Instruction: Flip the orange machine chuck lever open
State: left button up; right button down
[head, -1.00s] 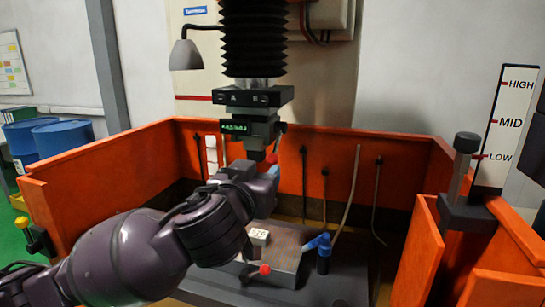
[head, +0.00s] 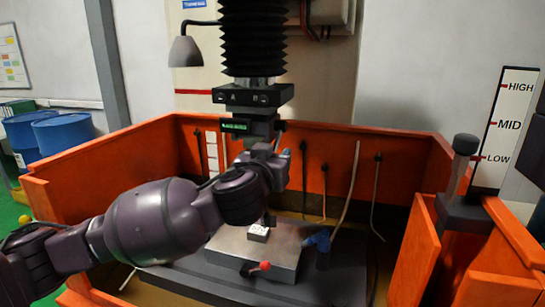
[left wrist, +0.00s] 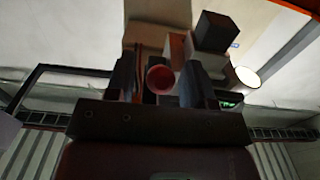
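The machine chuck is a dark block (head: 250,128) with a green display, hanging below the black bellows. My left gripper (head: 272,152) is right under and against the chuck in the head view, and its wrist hides the chuck's lower part. The chuck lever is hidden in the head view. In the left wrist view a round red-orange end (left wrist: 160,78), seemingly the lever's, lies between the dark fingers of my left gripper (left wrist: 160,84). Narrow gaps seem to show on both sides, so the fingers look apart. My right gripper is not in view.
Below stands a grey block (head: 252,248) with a white numbered piece (head: 258,233), a red-tipped black lever (head: 260,267) and a blue handle (head: 318,240). Orange tank walls (head: 400,152) surround it. Several thin hoses hang at the back. A lamp (head: 186,50) hangs upper left.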

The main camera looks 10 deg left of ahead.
aim_at(276, 143)
pick_arm(q)
grip_shut()
jog(key=shift+s+r+g, duration=0.25)
jog(key=shift+r+g, duration=0.2)
jog(key=shift+g, duration=0.15)
jog(key=shift+s+r+g, duration=0.2)
jog(key=shift+r+g, duration=0.25)
jog(key=shift+g, duration=0.15)
jog(key=shift+s+a+r+g+y, duration=0.15)
jog(key=shift+r+g+y, duration=0.2)
jog(key=shift+r+g, duration=0.6)
jog(key=shift+s+r+g+y, duration=0.1)
jog(key=shift+r+g+y, duration=0.4)
jog(key=shift+g, duration=0.75)
jog(key=shift+r, duration=0.1)
jog(key=shift+o, duration=0.4)
grip_release()
jog(key=shift+r, duration=0.1)
